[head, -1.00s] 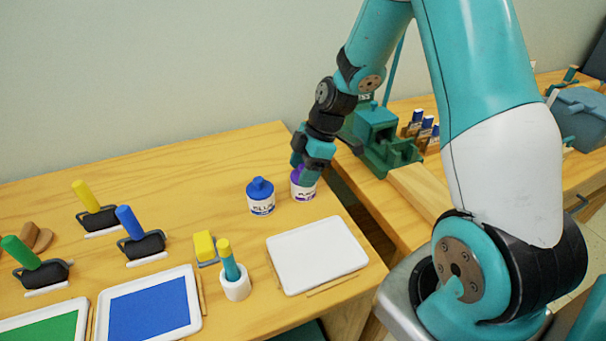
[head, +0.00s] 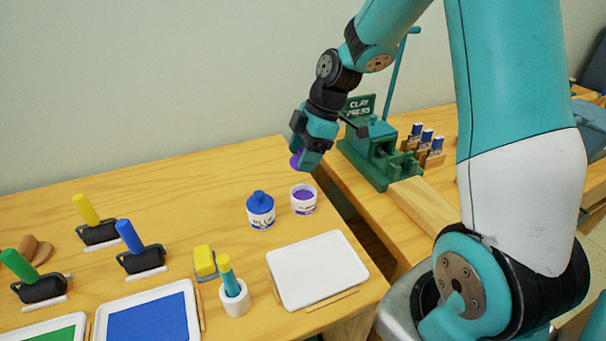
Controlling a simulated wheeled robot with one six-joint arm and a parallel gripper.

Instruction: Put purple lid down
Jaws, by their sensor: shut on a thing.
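My gripper (head: 303,156) is shut on the purple lid (head: 295,161) and holds it in the air above the purple jar. The lid is partly hidden by the gripper's fingers. The purple jar (head: 304,207) stands upright and open on the wooden table (head: 200,178), with purple paint showing inside. A blue jar (head: 261,217) with its blue lid on stands just left of it.
An empty white tray (head: 317,270) lies in front of the jars. A white cup (head: 235,306) with a yellow-tipped handle and a yellow sponge-like block (head: 205,261) stand to the left. Rollers lie farther left. A green clay press (head: 372,164) stands on the right table. Wood behind the jars is clear.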

